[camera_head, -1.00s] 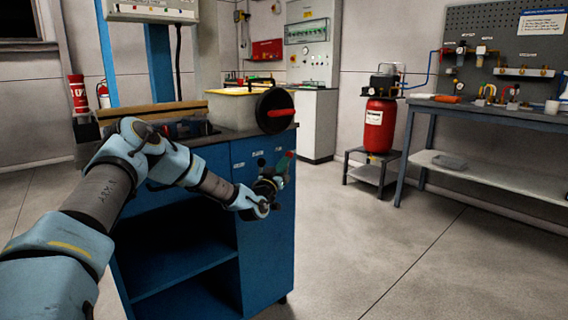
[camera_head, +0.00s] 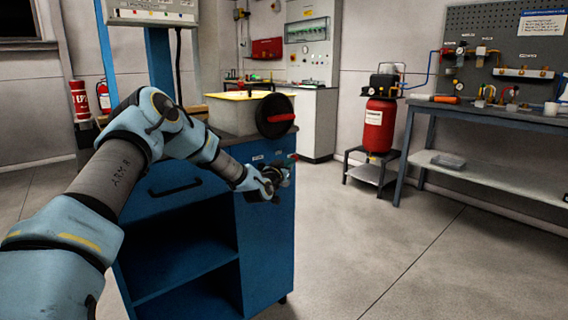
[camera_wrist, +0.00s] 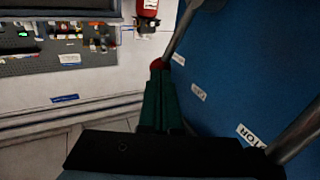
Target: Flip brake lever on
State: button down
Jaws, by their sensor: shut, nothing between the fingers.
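The side of a blue cabinet (camera_head: 268,240) carries small levers and labels near its top; my gripper partly hides them in the head view. My gripper (camera_head: 289,162) is shut and empty at that side, just below the worktop. In the wrist view its green fingers (camera_wrist: 160,105) point up the picture, beside the blue panel (camera_wrist: 240,70). A grey lever rod (camera_wrist: 183,30) runs down to close by the fingertips, where red shows; I cannot tell whether they touch. Another grey rod (camera_wrist: 298,132) is at right. The labels are only partly legible, so I cannot tell which lever is the brake.
A black handwheel with a red grip (camera_head: 276,116) sticks out above the levers. A red compressor tank (camera_head: 379,125) stands on a low stand, and a workbench (camera_head: 480,112) is at right. The floor between is clear.

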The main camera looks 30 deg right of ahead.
jog(key=d+g+y, duration=0.1)
jog(key=d, duration=0.1)
jog(key=d+m+y+p, duration=0.1)
jog(key=y, duration=0.1)
jog(key=w+d+f+m+g+y, duration=0.1)
jog(key=d, duration=0.1)
jog(key=shift+d+g+p, duration=0.3)
jog(key=shift+p, duration=0.05)
jog(key=shift+d+r, duration=0.1)
dwell(0.4)
